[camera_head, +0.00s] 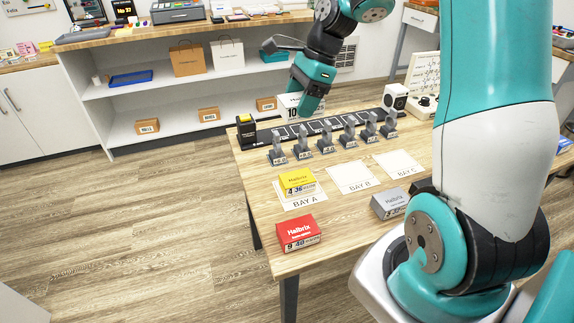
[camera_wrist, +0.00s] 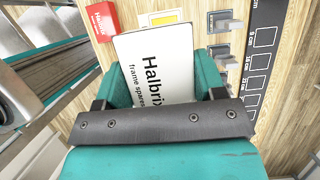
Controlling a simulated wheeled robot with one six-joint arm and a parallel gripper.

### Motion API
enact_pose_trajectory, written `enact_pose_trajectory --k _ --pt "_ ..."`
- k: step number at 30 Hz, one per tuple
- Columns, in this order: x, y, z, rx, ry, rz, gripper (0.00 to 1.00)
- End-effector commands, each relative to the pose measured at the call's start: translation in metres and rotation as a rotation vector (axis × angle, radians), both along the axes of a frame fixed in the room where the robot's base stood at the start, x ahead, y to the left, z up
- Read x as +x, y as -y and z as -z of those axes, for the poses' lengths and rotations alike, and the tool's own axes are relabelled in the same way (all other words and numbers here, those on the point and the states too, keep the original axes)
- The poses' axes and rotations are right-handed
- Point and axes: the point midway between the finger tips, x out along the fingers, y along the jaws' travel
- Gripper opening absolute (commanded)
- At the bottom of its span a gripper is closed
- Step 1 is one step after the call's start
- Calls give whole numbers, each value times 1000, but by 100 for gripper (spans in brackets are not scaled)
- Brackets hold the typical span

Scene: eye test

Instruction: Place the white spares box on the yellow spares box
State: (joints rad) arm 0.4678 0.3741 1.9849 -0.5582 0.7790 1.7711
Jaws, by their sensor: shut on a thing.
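The white spares box (camera_head: 288,102) is held in my gripper (camera_head: 308,103) above the far part of the table. In the wrist view the white box (camera_wrist: 145,60) lies between the two teal fingers, its Halbrix frame spares lettering visible. My gripper hides part of it in the head view. The yellow spares box (camera_head: 297,182) sits on the BAY A sheet (camera_head: 308,201), nearer the table's left edge. The yellow box (camera_wrist: 164,17) also shows in the wrist view, beyond the white box, which partly covers that area. The two boxes are apart.
A red box (camera_head: 298,233) stands at the near left corner and a grey box (camera_head: 390,203) to the right. Several grey holders (camera_head: 325,143) line a black strip behind the bays. The BAY B sheet (camera_head: 351,177) and BAY C sheet (camera_head: 399,164) are bare.

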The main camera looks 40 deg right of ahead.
Motion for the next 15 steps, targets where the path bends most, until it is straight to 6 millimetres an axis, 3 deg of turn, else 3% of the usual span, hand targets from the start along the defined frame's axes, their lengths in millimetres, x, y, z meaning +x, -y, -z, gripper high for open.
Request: enact_pose_trajectory --k 5,15 --pt "-1 -1 36 4 -9 12 38" --pt "-1 -1 129 2 -8 10 38"
